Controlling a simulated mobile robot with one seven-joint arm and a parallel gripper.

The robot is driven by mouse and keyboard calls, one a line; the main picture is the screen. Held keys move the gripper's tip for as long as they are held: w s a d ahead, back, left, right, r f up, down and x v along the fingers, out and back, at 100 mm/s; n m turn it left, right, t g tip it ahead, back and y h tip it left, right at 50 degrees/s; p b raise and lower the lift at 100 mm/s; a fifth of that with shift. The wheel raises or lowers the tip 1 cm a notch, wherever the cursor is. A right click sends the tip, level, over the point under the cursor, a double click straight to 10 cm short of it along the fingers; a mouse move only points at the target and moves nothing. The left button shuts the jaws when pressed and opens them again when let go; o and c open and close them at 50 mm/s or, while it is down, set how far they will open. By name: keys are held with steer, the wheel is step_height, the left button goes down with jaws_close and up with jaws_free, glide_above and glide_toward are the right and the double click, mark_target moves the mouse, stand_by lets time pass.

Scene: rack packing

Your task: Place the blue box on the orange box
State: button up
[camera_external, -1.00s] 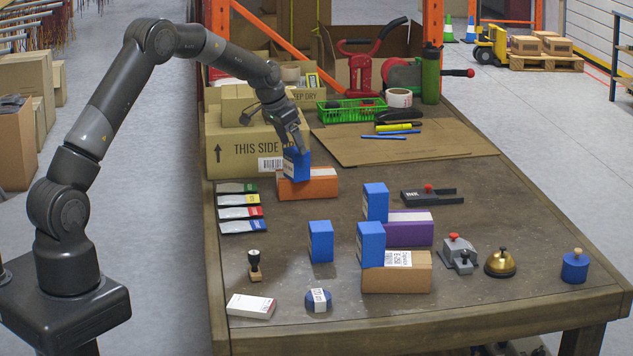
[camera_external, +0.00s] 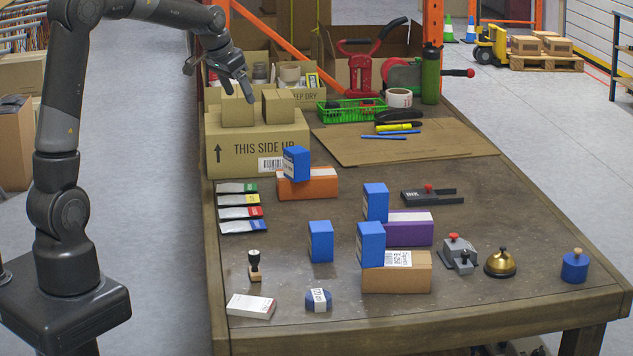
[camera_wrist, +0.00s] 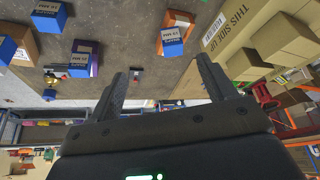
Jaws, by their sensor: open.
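A blue box (camera_external: 296,163) stands on the left part of the orange box (camera_external: 312,188), near the big carton. The same blue box shows in the wrist view (camera_wrist: 172,43), with the orange box (camera_wrist: 180,20) under it. My gripper (camera_external: 222,84) is open and empty, raised above and left of the boxes, near the small cartons. Its two fingers (camera_wrist: 165,88) show spread with nothing between them in the wrist view. Other blue boxes stand on the purple box (camera_external: 407,230), on the tan box (camera_external: 410,277) and on the bare table (camera_external: 321,242).
The "THIS SIDE UP" carton (camera_external: 240,147) stands at the back left with small cartons on top. Colored packets (camera_external: 240,199), a stamp (camera_external: 254,266) and a bell (camera_external: 500,263) lie about the table. The right side of the table has free room.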

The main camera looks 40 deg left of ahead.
steer(key=s+a+n+t+y, duration=0.1)
steer(key=s+a+n, duration=0.2)
steer(key=s, duration=2.9)
steer(key=shift+f, duration=0.3)
